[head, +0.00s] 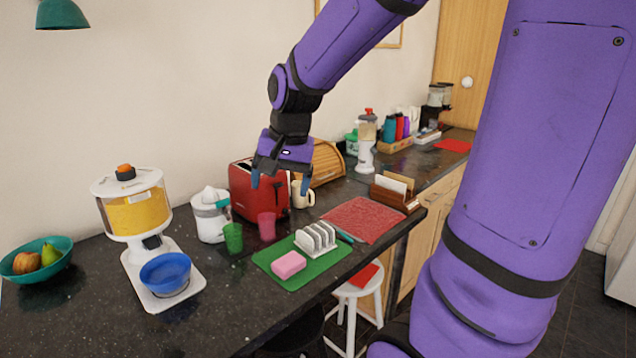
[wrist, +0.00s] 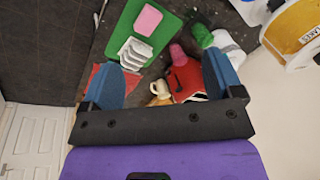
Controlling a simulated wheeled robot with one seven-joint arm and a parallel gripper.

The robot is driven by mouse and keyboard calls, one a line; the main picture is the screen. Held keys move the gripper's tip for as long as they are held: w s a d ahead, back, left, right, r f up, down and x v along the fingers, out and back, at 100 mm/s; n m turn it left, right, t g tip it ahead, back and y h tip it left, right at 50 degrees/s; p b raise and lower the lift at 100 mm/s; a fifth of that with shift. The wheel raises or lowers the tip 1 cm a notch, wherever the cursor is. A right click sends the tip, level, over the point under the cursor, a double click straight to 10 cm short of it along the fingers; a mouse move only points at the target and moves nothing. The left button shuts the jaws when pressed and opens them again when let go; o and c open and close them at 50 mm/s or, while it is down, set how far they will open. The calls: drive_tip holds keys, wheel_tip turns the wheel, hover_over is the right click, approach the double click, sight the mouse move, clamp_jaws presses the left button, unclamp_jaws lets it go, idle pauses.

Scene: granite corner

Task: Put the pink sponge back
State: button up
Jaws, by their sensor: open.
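The pink sponge (head: 288,265) lies on the green mat (head: 296,284) on the dark granite counter, to the left of a white toast rack (head: 316,238) on the same mat. In the wrist view the sponge (wrist: 148,20) shows near the top, on the green mat (wrist: 125,25), beside the white rack (wrist: 133,52). My gripper (head: 279,184) is open and empty, with blue fingertips pointing down. In the head view it appears in front of the red toaster (head: 240,192), above and behind the mat. In the wrist view the fingers (wrist: 162,76) are wide apart, with nothing between them held.
Green (head: 233,238) and pink (head: 267,226) cups stand behind the mat. A white juicer (head: 208,218), a cereal dispenser with a blue bowl (head: 166,271) and a teal fruit bowl (head: 40,270) are left. A red mat (head: 362,217) and a wooden letter holder (head: 395,197) are right. The front-left counter is clear.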

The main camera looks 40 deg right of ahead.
drive_tip(key=s+a+r+n+t, duration=0.1)
drive_tip(key=s+a+r+n, duration=0.1)
drive_tip(key=s, duration=0.6)
drive_tip(key=s+a+r+n+t, duration=0.1)
drive_tip(key=s+a+r+n, duration=0.1)
drive_tip(key=s+r+n, duration=0.2)
drive_tip(key=s+n, duration=0.2)
drive_tip(key=s, duration=0.1)
drive_tip(key=shift+s+a+r+t+h, duration=0.2)
drive_tip(key=shift+s+a+t+h, duration=0.15)
drive_tip(key=shift+s+t+h, duration=0.05)
